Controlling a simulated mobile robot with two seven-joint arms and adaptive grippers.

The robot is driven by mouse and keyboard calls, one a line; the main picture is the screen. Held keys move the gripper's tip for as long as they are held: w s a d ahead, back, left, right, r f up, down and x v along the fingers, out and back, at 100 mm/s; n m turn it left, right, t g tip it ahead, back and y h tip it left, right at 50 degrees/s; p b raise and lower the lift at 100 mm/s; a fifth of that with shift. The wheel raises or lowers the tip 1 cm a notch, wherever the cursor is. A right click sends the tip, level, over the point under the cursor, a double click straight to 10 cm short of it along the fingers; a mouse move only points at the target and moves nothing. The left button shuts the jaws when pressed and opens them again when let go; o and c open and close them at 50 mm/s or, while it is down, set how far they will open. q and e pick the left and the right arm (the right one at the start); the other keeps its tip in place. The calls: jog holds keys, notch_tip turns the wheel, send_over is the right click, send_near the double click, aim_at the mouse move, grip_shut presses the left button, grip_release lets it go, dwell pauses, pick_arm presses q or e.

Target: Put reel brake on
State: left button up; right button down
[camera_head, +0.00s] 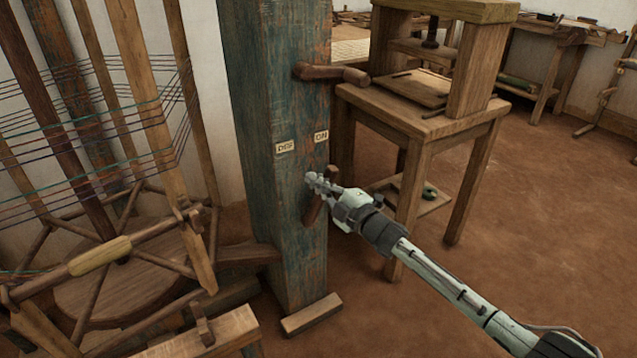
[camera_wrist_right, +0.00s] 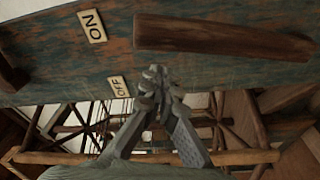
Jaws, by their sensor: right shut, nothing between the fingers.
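A worn blue-green wooden post (camera_head: 288,240) carries an OFF plate (camera_head: 285,147) and an ON plate (camera_head: 321,136). A brown wooden lever (camera_head: 313,211) sits on the post below the plates, tilted so its upper end lies under ON. My right gripper (camera_head: 313,182) is shut and empty at the lever and covers part of it. In the right wrist view the lever (camera_wrist_right: 225,39) lies beside the shut fingertips (camera_wrist_right: 160,80), toward the ON plate's side (camera_wrist_right: 92,25). The OFF plate (camera_wrist_right: 118,86) is left of the fingertips. I cannot tell whether the fingers touch the lever. My left gripper is not in view.
A wooden reel frame with stretched threads and a round base (camera_head: 130,290) stands left of the post. A wooden peg (camera_head: 330,73) juts from the post above the plates. A wooden table with a press (camera_head: 425,125) stands behind at right. The floor at right is clear.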

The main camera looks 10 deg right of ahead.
jog(key=a+v, duration=0.1)
jog(key=v, duration=0.8)
jog(key=shift+s+d+r, duration=0.15)
jog(key=shift+s+r, duration=0.05)
jog(key=shift+s, duration=0.35)
jog(key=s+d+f+m+g+h, duration=0.2)
jog(key=s+f+m+h, duration=0.25)
jog(key=f+m, duration=0.2)
jog(key=s+d+f+m+g+h, duration=0.35)
jog(key=s+f+m, duration=0.2)
jog(key=f, duration=0.25)
jog(key=s+d+f+m+g+h, duration=0.1)
jog(key=s+f+m+g, duration=0.2)
jog(key=s, duration=0.8)
jog(key=s+f+m+g, duration=0.2)
jog(key=s+f+g, duration=0.3)
jog(key=s, duration=0.7)
jog(key=shift+d+f+m+h, duration=0.4)
jog(key=shift+f, duration=0.25)
